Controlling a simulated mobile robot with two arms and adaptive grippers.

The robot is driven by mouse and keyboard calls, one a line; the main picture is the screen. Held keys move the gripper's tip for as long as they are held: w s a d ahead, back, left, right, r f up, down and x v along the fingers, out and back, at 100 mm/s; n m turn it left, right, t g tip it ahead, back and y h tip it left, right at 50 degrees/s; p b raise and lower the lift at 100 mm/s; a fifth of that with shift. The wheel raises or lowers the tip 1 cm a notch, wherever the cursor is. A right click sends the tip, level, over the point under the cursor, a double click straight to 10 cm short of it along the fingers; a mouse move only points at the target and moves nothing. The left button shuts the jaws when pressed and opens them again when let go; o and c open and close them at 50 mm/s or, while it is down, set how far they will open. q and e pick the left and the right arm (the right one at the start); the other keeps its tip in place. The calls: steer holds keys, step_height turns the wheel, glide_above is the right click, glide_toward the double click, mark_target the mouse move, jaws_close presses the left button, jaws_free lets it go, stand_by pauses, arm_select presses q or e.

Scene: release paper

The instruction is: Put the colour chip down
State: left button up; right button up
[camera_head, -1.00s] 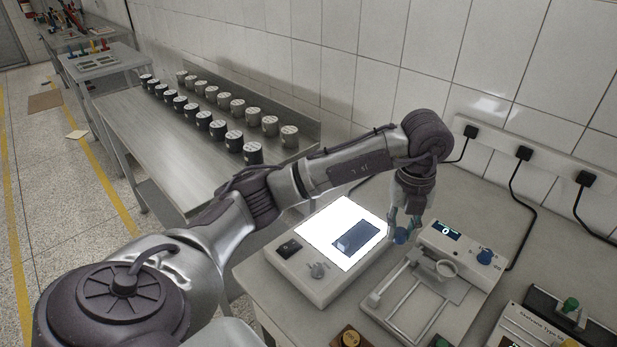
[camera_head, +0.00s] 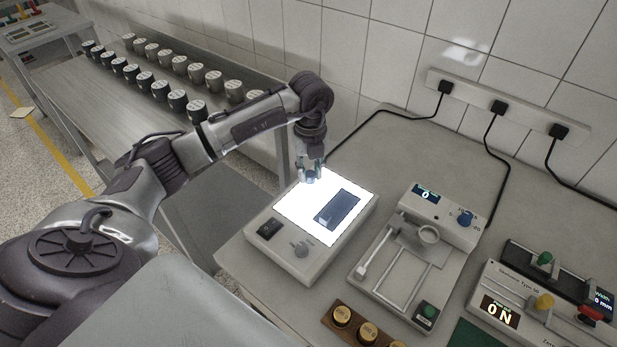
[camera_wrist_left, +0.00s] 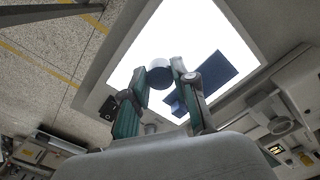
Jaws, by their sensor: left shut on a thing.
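My left gripper (camera_head: 309,176) hangs over the far left part of the lit white panel (camera_head: 290,212) of a light box. It is shut on a small round blue colour chip (camera_wrist_left: 160,78), which shows between the fingertips in the left wrist view, where the gripper (camera_wrist_left: 167,70) also appears. In the head view the chip is small and mostly covered by the fingers. I cannot tell whether it touches the panel. A dark blue rectangle (camera_head: 337,209) lies on the right part of the panel, apart from the gripper. My right gripper is not in view.
A device with a small cup (camera_head: 429,234) and rails stands right of the light box. A wooden block with yellow-topped pieces (camera_head: 342,316) lies in front. Several black pots (camera_head: 178,101) stand on the metal bench behind. Sockets with cables (camera_head: 498,108) line the wall.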

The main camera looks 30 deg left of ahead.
mark_target(309, 183)
arm_select(q)
steer(key=shift+a+f, duration=0.15)
steer(key=shift+a, duration=0.05)
step_height(309, 183, down, 3)
steer(key=shift+f+p, duration=0.15)
steer(key=shift+p, duration=0.55)
steer(key=shift+f, duration=0.35)
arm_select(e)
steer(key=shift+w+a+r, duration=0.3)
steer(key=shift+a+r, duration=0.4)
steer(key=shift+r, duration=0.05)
arm_select(q)
steer(key=shift+f, duration=0.15)
steer(key=o, duration=0.8)
steer(key=shift+o, duration=0.2)
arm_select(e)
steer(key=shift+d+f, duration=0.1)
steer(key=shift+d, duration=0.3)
